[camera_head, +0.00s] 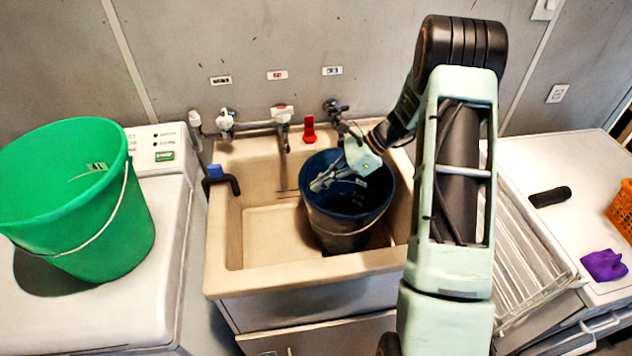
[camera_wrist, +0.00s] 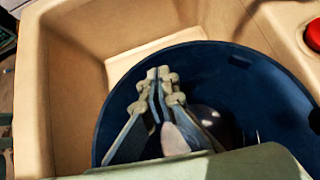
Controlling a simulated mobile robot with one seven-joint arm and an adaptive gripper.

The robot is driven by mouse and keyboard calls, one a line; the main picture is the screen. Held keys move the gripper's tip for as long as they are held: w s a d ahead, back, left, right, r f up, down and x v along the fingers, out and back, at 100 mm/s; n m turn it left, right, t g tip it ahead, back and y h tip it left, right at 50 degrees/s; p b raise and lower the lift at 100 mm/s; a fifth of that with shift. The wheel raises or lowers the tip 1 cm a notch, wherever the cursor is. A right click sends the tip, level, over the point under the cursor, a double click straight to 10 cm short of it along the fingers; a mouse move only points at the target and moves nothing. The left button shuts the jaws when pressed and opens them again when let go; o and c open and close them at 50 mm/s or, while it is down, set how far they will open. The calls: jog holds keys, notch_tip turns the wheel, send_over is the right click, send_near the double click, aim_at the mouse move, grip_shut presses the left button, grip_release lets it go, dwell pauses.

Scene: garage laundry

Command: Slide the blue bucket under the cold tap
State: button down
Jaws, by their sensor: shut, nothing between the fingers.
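The blue bucket (camera_head: 345,231) stands upright in the right part of the beige sink basin (camera_head: 262,255), its wire handle hanging at the front. In the wrist view its dark blue inner wall (camera_wrist: 258,85) surrounds my fingers. My gripper (camera_head: 318,184) is shut and empty, its fingertips over or inside the bucket's mouth near the left rim; it also shows in the wrist view (camera_wrist: 158,75). I cannot tell whether it touches the wall. The tap under the blue label (camera_head: 335,108) is at the wall behind the bucket; my wrist partly hides its lower part.
A tap with a red label (camera_head: 282,114) and another tap (camera_head: 226,120) stand to the left. A red object (camera_head: 309,130) sits on the back rim, a blue-and-black hook (camera_head: 220,178) on the left rim. A green bucket (camera_head: 90,215) stands on the washer. The basin's left part is clear.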

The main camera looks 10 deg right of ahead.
jog(key=w+d+f+b+v, duration=0.1)
jog(key=v, duration=1)
jog(key=m+t+h+b, duration=0.3)
jog(key=m+t, duration=0.3)
jog(key=m, duration=0.3)
send_near(313, 174)
jog(key=x, duration=0.5)
jog(key=shift+s+d+f, duration=0.15)
jog(key=shift+s+f, duration=0.1)
jog(key=shift+w+a+f, duration=0.1)
jog(key=shift+w+a, duration=0.3)
jog(key=shift+w, duration=0.1)
jog(key=shift+w, duration=0.1)
